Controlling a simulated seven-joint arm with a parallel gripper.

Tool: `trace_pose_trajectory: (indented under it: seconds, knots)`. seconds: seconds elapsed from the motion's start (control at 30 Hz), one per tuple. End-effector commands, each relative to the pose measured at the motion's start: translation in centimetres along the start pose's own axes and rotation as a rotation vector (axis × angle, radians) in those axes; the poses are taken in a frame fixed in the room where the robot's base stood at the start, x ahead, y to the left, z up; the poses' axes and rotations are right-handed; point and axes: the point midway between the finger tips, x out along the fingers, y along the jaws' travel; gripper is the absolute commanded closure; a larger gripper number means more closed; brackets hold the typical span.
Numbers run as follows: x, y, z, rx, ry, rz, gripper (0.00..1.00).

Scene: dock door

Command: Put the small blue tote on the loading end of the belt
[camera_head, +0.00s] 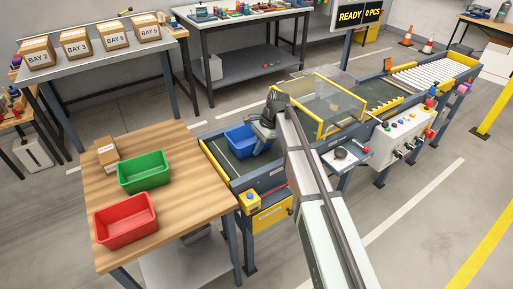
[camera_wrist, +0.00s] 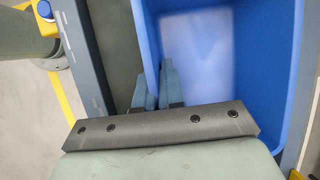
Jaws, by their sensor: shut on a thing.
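The small blue tote (camera_head: 243,143) is at the near-left end of the belt (camera_head: 222,155). It looks upright, but I cannot tell if it rests on the belt or hangs just above it. My gripper (camera_head: 262,130) is shut on the tote's right-hand wall in the head view and hides part of that side. In the wrist view the tote (camera_wrist: 225,50) looks empty, and my gripper's fingers (camera_wrist: 157,85) sit on either side of its wall. The belt (camera_wrist: 112,40) shows beside the tote there.
A wooden table (camera_head: 185,215) at the left holds a green tote (camera_head: 144,171), a red tote (camera_head: 125,220) and a small cardboard box (camera_head: 107,153). A clear guard with yellow edges (camera_head: 322,100) covers the belt further along. A control box (camera_head: 405,130) stands at the belt's right side.

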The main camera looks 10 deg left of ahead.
Motion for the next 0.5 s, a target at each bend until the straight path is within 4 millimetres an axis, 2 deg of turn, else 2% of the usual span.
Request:
trace_pose_trajectory:
  seconds: [0.37,0.4,0.5]
  knots:
    - [0.28,0.01,-0.12,-0.001,0.000,-0.001,1.00]
    - [0.30,0.01,-0.14,0.000,0.000,-0.001,0.91]
    - [0.28,0.01,-0.13,-0.001,0.000,-0.001,0.81]
